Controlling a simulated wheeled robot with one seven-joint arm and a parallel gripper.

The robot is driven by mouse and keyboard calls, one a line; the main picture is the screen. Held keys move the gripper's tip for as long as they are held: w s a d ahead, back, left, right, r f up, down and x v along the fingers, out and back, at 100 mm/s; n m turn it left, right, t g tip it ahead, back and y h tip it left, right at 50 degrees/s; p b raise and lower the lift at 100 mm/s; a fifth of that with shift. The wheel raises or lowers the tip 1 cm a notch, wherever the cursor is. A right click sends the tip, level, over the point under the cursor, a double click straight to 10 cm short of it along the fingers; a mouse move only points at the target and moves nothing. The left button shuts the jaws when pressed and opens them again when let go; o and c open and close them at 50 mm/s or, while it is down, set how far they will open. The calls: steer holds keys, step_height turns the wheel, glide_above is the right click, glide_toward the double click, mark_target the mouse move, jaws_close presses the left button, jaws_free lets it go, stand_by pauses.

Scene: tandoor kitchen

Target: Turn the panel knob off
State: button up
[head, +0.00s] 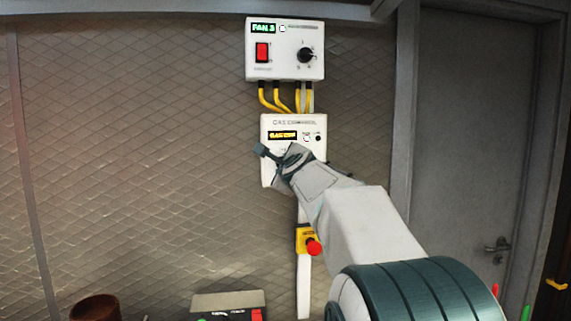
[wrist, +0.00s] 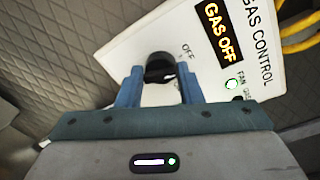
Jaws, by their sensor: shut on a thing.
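The gas control panel (head: 268,170) is a white box on the wall in the head view. It also fills much of the wrist view (wrist: 128,52), and its display (wrist: 219,32) reads GAS OFF. Its black knob (wrist: 158,61) lies between the two blue fingers of my gripper (wrist: 160,72), which is shut on it. An OFF mark (wrist: 188,54) shows just right of the knob. In the head view my gripper (head: 276,156) covers the panel's lower part and hides this knob.
Above hangs a white fan box (head: 285,70) with a FAN 3 display, a red switch (head: 262,52) and its own black knob (head: 306,55). Yellow cables (head: 271,99) join the boxes. A red emergency button (head: 314,247) sits below. A grey door (head: 465,150) is at right.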

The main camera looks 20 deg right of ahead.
steer(key=shift+r+n, duration=0.25)
steer(key=shift+n, duration=1.25)
steer(key=shift+h+p, duration=0.3)
steer(key=o, duration=0.9)
steer(key=shift+o, duration=0.2)
steer(key=shift+f, duration=0.1)
steer(key=shift+s, duration=0.1)
steer(key=v, duration=1.3)
steer(key=shift+s+p, duration=0.35)
steer(key=shift+p, duration=0.05)
